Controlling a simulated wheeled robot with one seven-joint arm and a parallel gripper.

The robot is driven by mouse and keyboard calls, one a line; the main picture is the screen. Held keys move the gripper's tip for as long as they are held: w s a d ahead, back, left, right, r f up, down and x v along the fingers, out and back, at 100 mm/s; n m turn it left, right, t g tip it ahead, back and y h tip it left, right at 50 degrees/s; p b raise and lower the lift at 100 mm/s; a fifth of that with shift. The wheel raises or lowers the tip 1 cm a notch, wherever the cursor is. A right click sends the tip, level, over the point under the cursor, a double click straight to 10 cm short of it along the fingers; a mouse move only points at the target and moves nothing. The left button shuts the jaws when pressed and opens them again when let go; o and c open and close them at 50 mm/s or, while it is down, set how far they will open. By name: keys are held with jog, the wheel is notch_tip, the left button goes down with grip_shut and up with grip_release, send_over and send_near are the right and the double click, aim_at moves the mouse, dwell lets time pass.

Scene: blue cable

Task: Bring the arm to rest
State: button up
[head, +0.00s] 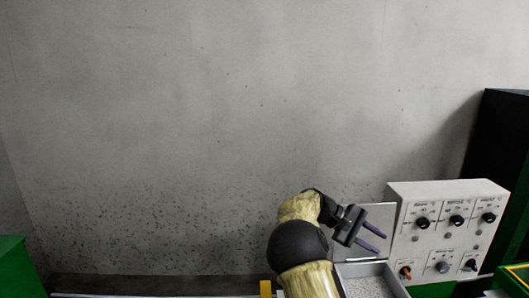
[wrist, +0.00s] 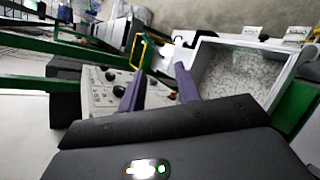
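My gripper (head: 374,239) is at the lower right of the head view, at the end of my yellow and black arm. Its two purple fingers are apart and nothing is between them. In the wrist view the gripper (wrist: 158,84) also shows open and empty. The fingers point toward the grey control panel and the white open box. No blue cable shows in either view.
A grey control panel (head: 450,232) with knobs and switches stands right of my gripper. An open box (wrist: 205,58) of pale granules lies beside the fingers. A black cabinet (head: 502,150) is far right. The wall area at left is clear.

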jog(key=s+a+f+m+t+y, duration=0.1)
jog(key=s+a+f+t+y, duration=0.2)
jog(key=s+f+y, duration=0.55)
jog(key=s+a+m+t+y, duration=0.35)
jog(key=s+a, duration=0.85)
jog(key=s, duration=0.5)
jog(key=s+b+x, duration=0.2)
jog(key=b+x, duration=1.2)
jog(key=shift+s+f, duration=0.25)
jog(key=shift+s, duration=0.3)
jog(key=shift+a, duration=0.1)
jog(key=shift+w, duration=0.1)
